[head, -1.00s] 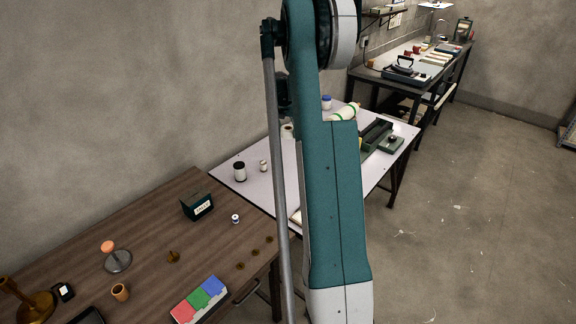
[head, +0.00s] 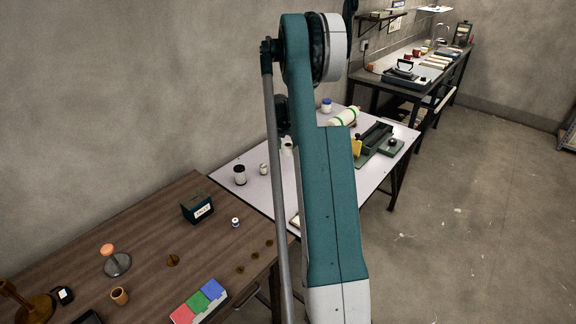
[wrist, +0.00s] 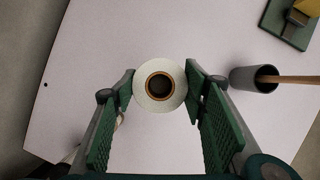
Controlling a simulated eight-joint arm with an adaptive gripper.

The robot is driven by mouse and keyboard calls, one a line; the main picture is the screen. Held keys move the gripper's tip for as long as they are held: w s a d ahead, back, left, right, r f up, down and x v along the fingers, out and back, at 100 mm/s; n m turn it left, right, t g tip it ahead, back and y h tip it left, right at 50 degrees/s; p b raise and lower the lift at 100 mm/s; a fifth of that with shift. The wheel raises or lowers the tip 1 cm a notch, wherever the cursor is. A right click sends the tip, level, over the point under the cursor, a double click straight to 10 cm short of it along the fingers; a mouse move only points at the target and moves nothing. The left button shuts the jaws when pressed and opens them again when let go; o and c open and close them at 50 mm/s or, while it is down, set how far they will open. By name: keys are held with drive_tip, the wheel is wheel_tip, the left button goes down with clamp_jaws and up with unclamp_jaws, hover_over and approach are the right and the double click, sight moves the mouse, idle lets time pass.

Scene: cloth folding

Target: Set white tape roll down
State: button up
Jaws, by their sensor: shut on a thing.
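The white tape roll (wrist: 143,96) shows in the wrist view, end-on, with a brown core ring around a dark hole. My gripper (wrist: 160,90) has its green pads against the roll's left and right sides and is shut on it. Behind the roll is the pale table top (wrist: 90,60); whether the roll touches it cannot be told. In the head view the pale table (head: 245,165) stands in the middle, and my arm hides part of it. My gripper is not clearly seen there.
In the wrist view a grey cup (wrist: 243,79) with a wooden stick stands right of the roll, and a green-based device (wrist: 287,30) lies at the upper right.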

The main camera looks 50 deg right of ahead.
sight(286, 151)
drive_tip(key=shift+f+b, duration=0.55)
drive_tip(key=shift+f, duration=2.2)
drive_tip(key=shift+f+b, duration=0.4)
drive_tip(key=shift+f, duration=1.45)
drive_tip(key=shift+f, duration=0.1)
drive_tip(key=o, duration=0.9)
drive_tip(key=shift+c, duration=0.2)
drive_tip(key=shift+o, duration=0.3)
drive_tip(key=shift+p+v, duration=1.1)
drive_tip(key=shift+v, duration=5)
